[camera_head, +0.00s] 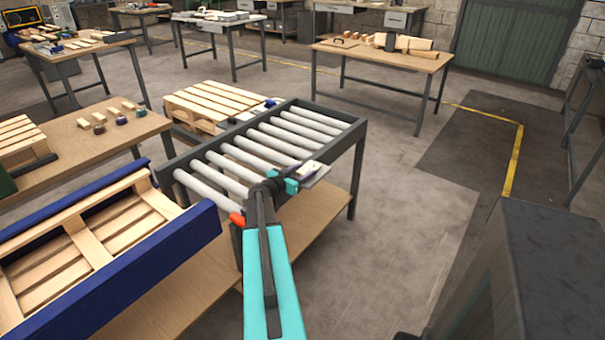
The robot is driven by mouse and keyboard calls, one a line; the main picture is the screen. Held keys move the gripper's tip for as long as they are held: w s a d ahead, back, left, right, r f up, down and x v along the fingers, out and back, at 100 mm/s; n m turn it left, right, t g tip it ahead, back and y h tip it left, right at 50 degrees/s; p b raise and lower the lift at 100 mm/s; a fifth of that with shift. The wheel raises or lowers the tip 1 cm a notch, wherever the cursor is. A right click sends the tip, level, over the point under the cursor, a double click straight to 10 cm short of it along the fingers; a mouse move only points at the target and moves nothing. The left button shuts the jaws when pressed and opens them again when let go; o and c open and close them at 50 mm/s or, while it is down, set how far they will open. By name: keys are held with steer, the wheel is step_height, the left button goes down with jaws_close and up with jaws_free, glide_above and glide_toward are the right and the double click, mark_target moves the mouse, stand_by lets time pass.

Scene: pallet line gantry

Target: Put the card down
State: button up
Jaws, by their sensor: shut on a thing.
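The card (319,175) is a small pale flat piece with a dark and yellowish patch, at the right side of the roller conveyor. My gripper (297,183), with teal fingers, is shut on its near left end. The card sits over the conveyor's right frame rail in the picture, and I cannot tell whether it touches anything below. The fingers hide part of the card.
The roller conveyor (352,129) has bare grey rollers. A blue-sided holder (190,238) with a wooden pallet stands left. A wooden table (82,146) with small blocks is behind it. Floor to the right is open; a dark cabinet (545,265) stands near right.

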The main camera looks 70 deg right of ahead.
steer(key=o, duration=1)
steer(key=shift+r, duration=0.1)
steer(key=b+v, duration=0.1)
steer(key=v, duration=0.6)
steer(key=shift+w+a, duration=0.1)
steer(key=shift+a, duration=0.15)
steer(key=shift+r, duration=0.1)
